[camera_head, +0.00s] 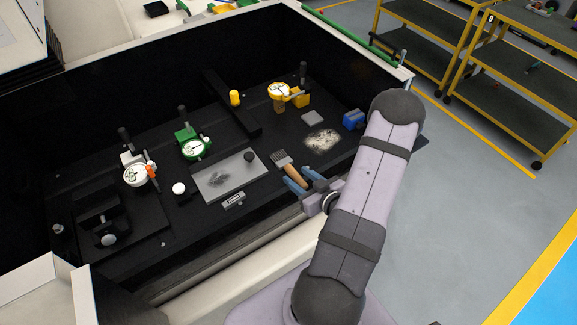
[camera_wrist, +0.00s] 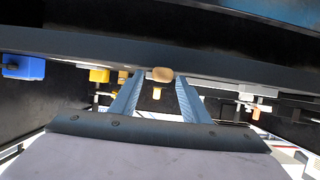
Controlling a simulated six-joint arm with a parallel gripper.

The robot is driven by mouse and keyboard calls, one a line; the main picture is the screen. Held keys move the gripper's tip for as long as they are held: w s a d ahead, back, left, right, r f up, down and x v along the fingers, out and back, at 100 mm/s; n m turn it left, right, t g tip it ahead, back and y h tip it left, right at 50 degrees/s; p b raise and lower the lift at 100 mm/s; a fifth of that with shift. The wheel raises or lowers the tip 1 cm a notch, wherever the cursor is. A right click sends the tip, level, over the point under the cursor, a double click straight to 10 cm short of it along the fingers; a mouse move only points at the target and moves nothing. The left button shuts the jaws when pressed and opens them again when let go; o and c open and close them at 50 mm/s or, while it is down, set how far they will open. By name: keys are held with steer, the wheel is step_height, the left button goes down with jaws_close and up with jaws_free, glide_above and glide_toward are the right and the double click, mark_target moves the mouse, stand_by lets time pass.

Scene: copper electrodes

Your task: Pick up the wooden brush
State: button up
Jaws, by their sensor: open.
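The wooden brush (camera_head: 293,173) lies on the black bench floor near its front edge, with its dark bristles toward the back and its tan handle toward my gripper. In the wrist view, the rounded handle end (camera_wrist: 161,74) shows between the far ends of the fingers. My gripper (camera_head: 297,178) has blue fingers and is open, low at the front edge. The fingers appear on either side of the handle in the head view. The wrist view shows my gripper (camera_wrist: 160,86) with a gap between the fingers. I cannot tell whether either finger touches the handle.
A grey plate (camera_head: 225,180) with a dark knob lies left of the brush. A pale powdery patch (camera_head: 322,140) and a blue block (camera_head: 353,120) are to the right. Green (camera_head: 193,146) and yellow (camera_head: 279,91) dial gauges stand farther back. The bench's front ledge (camera_head: 240,243) runs below.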

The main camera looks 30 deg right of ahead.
steer(key=shift+c, duration=0.3)
jaws_close()
steer(key=shift+r, duration=0.2)
step_height(320, 180, up, 10)
steer(key=b, duration=0.1)
steer(key=shift+f, duration=0.15)
stand_by(0.4)
